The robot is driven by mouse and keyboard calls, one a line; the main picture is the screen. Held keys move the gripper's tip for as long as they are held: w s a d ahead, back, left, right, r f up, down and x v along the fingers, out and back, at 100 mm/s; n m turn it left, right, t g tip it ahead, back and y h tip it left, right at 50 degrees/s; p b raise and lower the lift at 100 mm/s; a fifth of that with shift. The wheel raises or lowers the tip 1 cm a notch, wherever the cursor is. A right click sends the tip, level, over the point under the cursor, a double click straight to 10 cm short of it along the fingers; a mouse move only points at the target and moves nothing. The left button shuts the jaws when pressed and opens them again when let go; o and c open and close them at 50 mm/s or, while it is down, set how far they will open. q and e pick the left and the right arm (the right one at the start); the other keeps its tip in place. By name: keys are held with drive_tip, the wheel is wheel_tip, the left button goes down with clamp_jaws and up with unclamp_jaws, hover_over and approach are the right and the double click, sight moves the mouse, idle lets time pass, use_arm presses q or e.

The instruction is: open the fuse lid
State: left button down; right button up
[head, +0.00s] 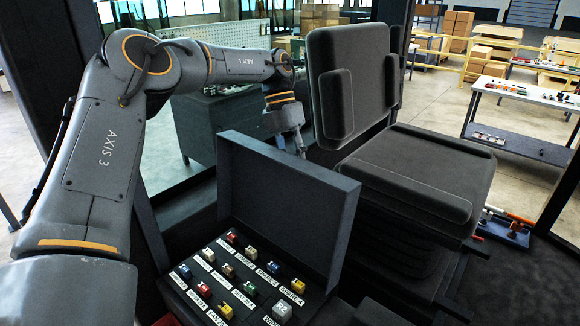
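The fuse lid (285,212) is a dark grey panel with a thick rim. It stands up steeply at the back of the fuse box (318,300), so the box is uncovered. Inside are several coloured fuses with white labels, such as a yellow one (298,286) and a white relay-like block (281,311). My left gripper (301,150) reaches over from the left and points down just behind the lid's top edge. Its fingertips are small and partly hidden, so I cannot tell whether they are open or touch the lid. My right gripper is out of view.
A black seat (415,175) with a backrest stands close to the right of the lid. A dark cab post (90,40) rises at the left. Tools lie on the floor at the right (508,230). A workbench (530,95) and cardboard boxes stand farther back.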

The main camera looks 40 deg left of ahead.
use_arm(q)
drive_tip(key=shift+w+r, duration=0.25)
drive_tip(key=shift+w, duration=0.1)
drive_tip(key=c, duration=1.1)
unclamp_jaws()
drive_tip(key=shift+o, duration=0.4)
drive_tip(key=shift+s+f, duration=0.1)
drive_tip(key=shift+s, duration=0.05)
drive_tip(key=v, duration=0.7)
drive_tip(key=shift+r, duration=0.2)
drive_tip(key=shift+a, duration=0.15)
